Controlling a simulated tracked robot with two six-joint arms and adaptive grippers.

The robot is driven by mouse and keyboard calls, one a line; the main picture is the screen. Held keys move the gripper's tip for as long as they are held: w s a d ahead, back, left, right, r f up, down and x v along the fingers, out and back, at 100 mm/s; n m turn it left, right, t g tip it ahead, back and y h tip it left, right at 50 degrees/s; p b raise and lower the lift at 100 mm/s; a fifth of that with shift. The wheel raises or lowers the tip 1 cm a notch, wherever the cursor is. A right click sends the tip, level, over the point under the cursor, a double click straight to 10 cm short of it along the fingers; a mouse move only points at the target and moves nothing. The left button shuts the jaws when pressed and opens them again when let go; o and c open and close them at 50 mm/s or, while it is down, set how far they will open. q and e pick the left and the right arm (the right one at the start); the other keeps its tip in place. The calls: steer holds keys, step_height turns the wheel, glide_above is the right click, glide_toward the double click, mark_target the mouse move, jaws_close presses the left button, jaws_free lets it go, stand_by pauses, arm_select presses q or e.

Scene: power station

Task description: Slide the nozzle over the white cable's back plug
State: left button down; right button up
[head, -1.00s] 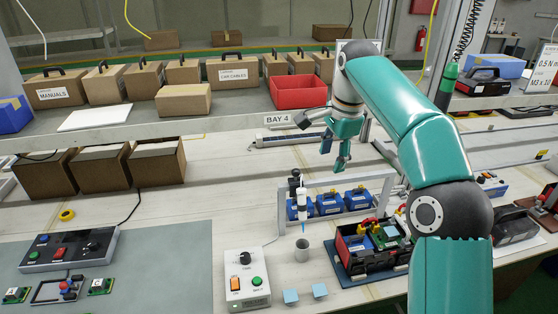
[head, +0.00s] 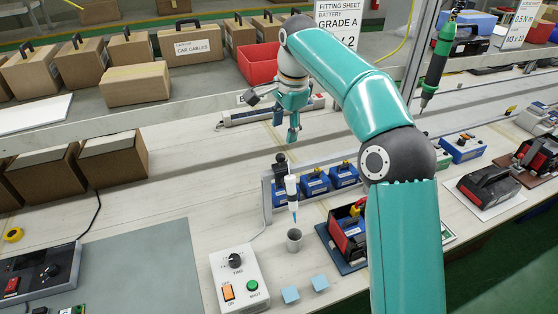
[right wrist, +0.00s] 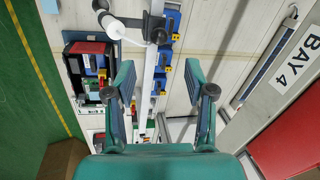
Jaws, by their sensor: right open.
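No separate nozzle and no cable plug can be made out with certainty. A white syringe-like dispenser with a blue tip (head: 292,190) hangs from a stand above a small grey cup (head: 294,240). In the right wrist view its white body (right wrist: 117,29) shows at top left. A thin pale cable (head: 259,232) runs behind the control box; I cannot see a plug on it. My right gripper (head: 286,133) is open and empty, above and behind the dispenser stand. In the right wrist view its two fingers (right wrist: 160,93) stand wide apart. My left gripper is not in view.
Blue batteries (head: 315,184) stand in a row behind the dispenser. A red-and-black unit (head: 348,233) sits partly behind my right arm. The shelf with a red bin (head: 258,65) lies behind.

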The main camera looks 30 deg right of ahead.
mark_target(280, 155)
steer(key=f, duration=0.3)
steer(key=w+f, duration=0.1)
steer(key=f, duration=0.3)
steer(key=w+f, duration=0.1)
steer(key=f, duration=0.3)
steer(key=shift+d+f, duration=0.1)
steer(key=shift+f, duration=0.15)
steer(key=shift+w, duration=0.1)
steer(key=shift+c, duration=0.2)
jaws_close()
